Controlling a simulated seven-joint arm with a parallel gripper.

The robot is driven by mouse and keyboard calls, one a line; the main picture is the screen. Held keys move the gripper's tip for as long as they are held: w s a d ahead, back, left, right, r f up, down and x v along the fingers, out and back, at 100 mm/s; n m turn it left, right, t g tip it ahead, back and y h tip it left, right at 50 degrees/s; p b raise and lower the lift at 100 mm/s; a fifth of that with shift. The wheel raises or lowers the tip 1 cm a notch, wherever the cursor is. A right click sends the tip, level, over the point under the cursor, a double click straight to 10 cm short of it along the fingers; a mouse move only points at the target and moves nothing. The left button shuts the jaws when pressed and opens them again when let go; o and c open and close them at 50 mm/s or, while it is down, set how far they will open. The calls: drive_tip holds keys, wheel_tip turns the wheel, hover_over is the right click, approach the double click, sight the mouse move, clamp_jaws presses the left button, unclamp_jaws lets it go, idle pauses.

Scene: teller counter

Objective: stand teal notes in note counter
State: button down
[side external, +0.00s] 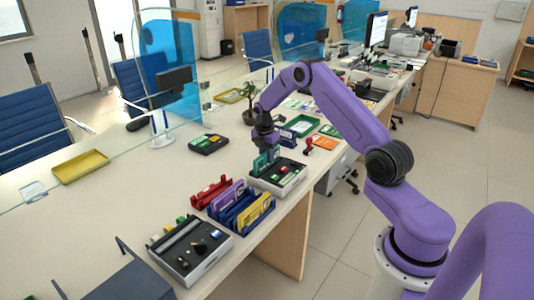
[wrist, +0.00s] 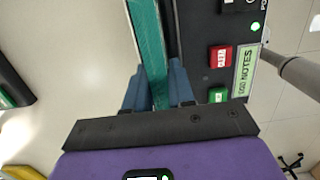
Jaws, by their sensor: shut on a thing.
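My gripper (side external: 264,146) is shut on the teal notes (side external: 262,163), which stand upright at the left part of the note counter (side external: 290,180). In the wrist view the blue fingers (wrist: 157,88) are on both sides of the teal notes (wrist: 149,45). The dark panel of the note counter (wrist: 205,30), with red and green buttons and a NOTES label, is just to the right. I cannot tell whether the lower edge of the notes is inside the counter's slot or above it.
A holder with red, purple, blue and yellow pieces (side external: 238,203) stands just left of the counter. A grey device with a black top (side external: 190,250) is nearer the front. A black terminal (side external: 208,143), a yellow tray (side external: 80,167) and a red stamp (side external: 309,146) also lie on the desk.

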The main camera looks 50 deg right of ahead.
drive_tip(key=c, duration=0.9)
unclamp_jaws()
drive_tip(key=shift+f, duration=0.1)
drive_tip(key=shift+r, duration=3.55)
